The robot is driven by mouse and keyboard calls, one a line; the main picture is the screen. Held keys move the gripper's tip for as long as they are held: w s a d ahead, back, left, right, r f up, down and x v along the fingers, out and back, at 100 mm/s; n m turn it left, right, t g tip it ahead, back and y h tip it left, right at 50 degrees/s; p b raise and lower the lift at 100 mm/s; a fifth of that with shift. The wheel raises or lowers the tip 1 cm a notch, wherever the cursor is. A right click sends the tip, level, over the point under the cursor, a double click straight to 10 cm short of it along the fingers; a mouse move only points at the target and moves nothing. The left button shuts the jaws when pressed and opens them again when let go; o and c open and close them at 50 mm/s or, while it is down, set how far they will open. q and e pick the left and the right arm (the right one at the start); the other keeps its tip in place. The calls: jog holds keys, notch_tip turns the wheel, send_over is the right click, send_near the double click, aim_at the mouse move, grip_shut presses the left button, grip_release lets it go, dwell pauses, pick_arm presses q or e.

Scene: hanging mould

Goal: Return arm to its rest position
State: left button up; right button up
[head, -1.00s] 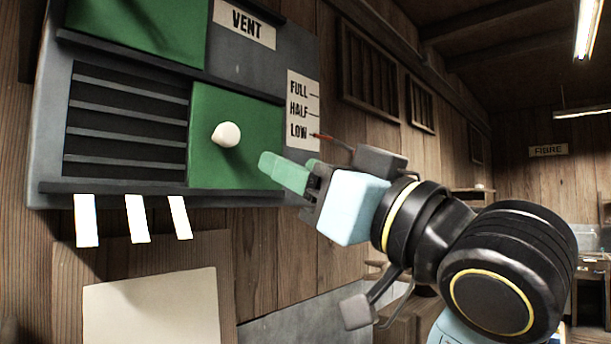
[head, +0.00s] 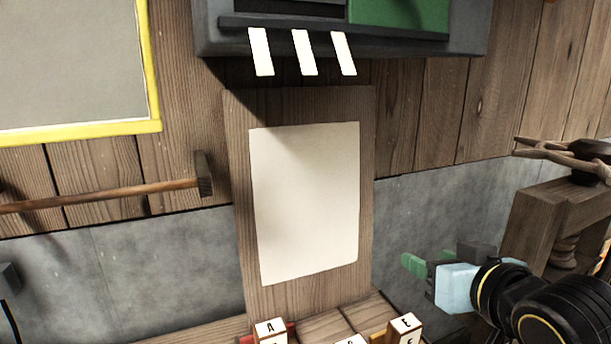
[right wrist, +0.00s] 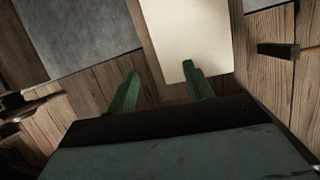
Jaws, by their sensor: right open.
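My right gripper (head: 424,261) is at the lower right of the head view, in front of the grey lower wall and to the right of the blank sheet. Its two green fingers stand apart with nothing between them in the right wrist view (right wrist: 160,82). The arm behind it comes in from the lower right corner. The grey vent box (head: 212,30) hangs on the wall at the top, cut off by the frame edge, with part of a green panel (head: 400,12) showing. Its knob and scale are out of view. My left gripper's fingers do not show.
A blank sheet (head: 305,200) on a wooden board stands mid-view. White strips (head: 304,52) hang under the box. A hammer (head: 110,196) is at left. Lettered blocks (head: 270,331) stand at the bottom. A wooden post-like piece (head: 545,225) stands right of my gripper.

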jog(key=s+d+f+g+h, duration=0.1)
jog(key=s+f+g, duration=0.3)
jog(key=f, duration=0.6)
jog(key=s+d+f+g+h, duration=0.1)
jog(key=s+f, duration=0.4)
jog(key=f, duration=0.5)
jog(key=s+d+f+g, duration=0.1)
jog(key=s+f+g, duration=0.4)
jog(key=s+f, duration=0.85)
notch_tip(320, 180, down, 23)
jog(key=s+g+b, duration=0.1)
jog(key=s+b, duration=0.1)
jog(key=s+d+f+g+h+b, duration=0.1)
jog(key=s+d+f, duration=0.2)
jog(key=s+f, duration=1.4)
jog(key=shift+s+f+n+g, duration=0.15)
jog(key=shift+f+n+g, duration=0.2)
jog(key=shift+f, duration=0.2)
